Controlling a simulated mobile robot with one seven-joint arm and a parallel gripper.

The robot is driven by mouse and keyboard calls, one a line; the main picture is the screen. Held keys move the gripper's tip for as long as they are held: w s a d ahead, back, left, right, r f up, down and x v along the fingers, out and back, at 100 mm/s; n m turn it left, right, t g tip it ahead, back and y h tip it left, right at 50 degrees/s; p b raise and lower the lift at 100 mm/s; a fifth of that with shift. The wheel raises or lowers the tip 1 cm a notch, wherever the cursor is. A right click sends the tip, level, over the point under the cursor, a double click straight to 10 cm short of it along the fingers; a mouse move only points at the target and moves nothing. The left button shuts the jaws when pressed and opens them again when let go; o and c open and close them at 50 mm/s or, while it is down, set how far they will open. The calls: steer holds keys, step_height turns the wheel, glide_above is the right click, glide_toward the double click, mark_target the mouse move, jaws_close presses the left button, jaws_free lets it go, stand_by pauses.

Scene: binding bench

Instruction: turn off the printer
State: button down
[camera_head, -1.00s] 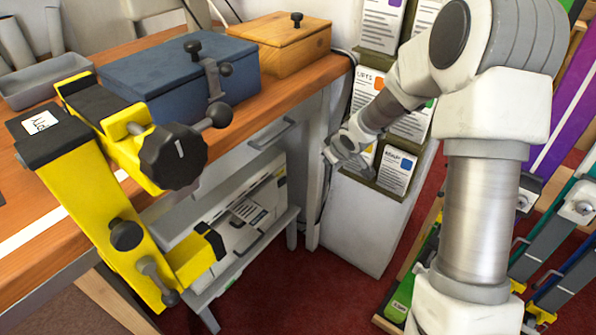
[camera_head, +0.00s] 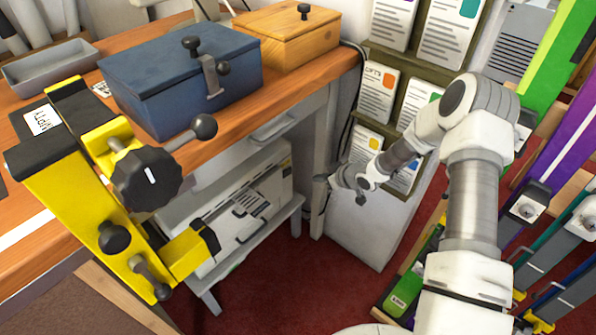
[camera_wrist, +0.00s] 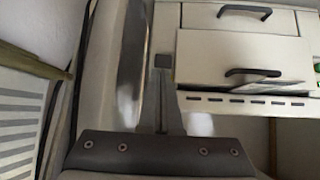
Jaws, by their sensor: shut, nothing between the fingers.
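A pale machine (camera_head: 246,212) with papers on its front sits on the low shelf under the bench; it looks like the printer. Its power switch cannot be made out. My gripper (camera_head: 343,184) is right of the machine and apart from it, beside the bench leg and before the leaflet rack. In the wrist view my gripper (camera_wrist: 164,64) is shut and empty, its fingers pointing up the picture. There, pale fronts with dark handles (camera_wrist: 252,72) and a row of slots with papers stand to its right; I cannot tell whether these belong to the printer.
The bench (camera_head: 228,118) carries a blue box (camera_head: 178,85) and a wooden box (camera_head: 287,38). A yellow clamp-like tool (camera_head: 95,205) juts over the near edge. The red floor (camera_head: 285,275) before the shelf is clear.

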steer(key=b, duration=0.5)
glide_toward(290, 173)
steer(key=shift+x, duration=2.95)
